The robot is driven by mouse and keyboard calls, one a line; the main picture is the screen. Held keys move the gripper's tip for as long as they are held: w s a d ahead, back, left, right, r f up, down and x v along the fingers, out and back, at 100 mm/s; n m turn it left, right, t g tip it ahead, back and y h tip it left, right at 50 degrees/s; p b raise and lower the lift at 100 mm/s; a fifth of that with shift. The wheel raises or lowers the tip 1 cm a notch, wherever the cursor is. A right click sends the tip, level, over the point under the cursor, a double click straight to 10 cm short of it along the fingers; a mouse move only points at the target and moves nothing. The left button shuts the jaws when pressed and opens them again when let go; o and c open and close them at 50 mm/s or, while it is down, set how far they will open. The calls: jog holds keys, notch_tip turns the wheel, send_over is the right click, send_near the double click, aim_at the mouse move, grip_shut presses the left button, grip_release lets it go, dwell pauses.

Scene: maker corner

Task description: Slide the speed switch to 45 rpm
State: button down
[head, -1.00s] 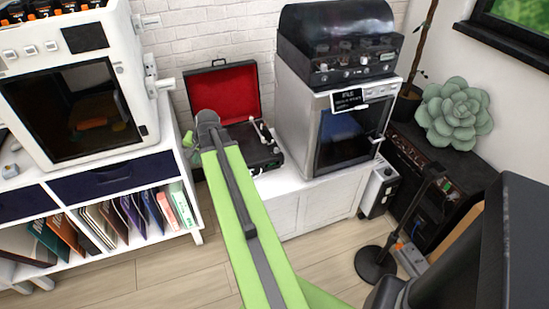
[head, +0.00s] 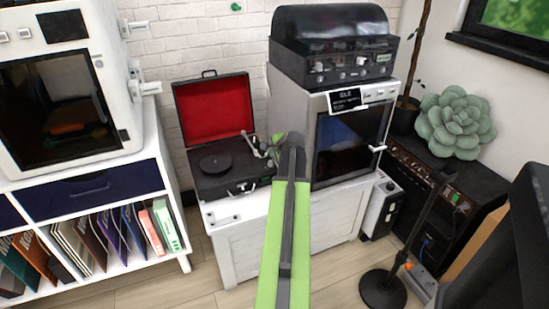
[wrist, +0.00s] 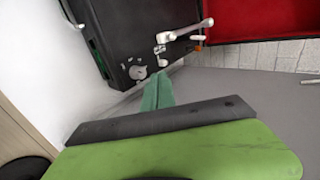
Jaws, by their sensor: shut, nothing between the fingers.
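The black suitcase record player (head: 225,170) stands open on the white cabinet, its red-lined lid (head: 213,110) raised at the back and its dark round platter (head: 215,163) showing. My gripper (head: 273,150) is at the player's right edge, its tips partly hidden by my arm. In the wrist view the shut, empty green fingers (wrist: 158,92) point at the player's deck (wrist: 125,25), just short of a round grey knob (wrist: 138,73). A pale tonearm (wrist: 188,32) lies beyond them. I cannot tell which small part is the speed switch, or whether the fingers touch anything.
A silver-framed machine (head: 350,140) with a dark window stands close to the player's right, with a black domed unit (head: 335,45) on top. A white shelf unit (head: 150,180) stands at the left.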

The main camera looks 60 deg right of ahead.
aim_at(268, 160)
jog(key=b+x, duration=0.3)
jog(key=x, duration=0.2)
jog(key=shift+f, duration=0.3)
jog(key=shift+w+d, duration=0.1)
jog(key=shift+w, duration=0.15)
jog(key=shift+w+d, duration=0.4)
jog(key=shift+w, duration=0.1)
jog(key=p+v, duration=0.7)
jog(key=v, duration=0.3)
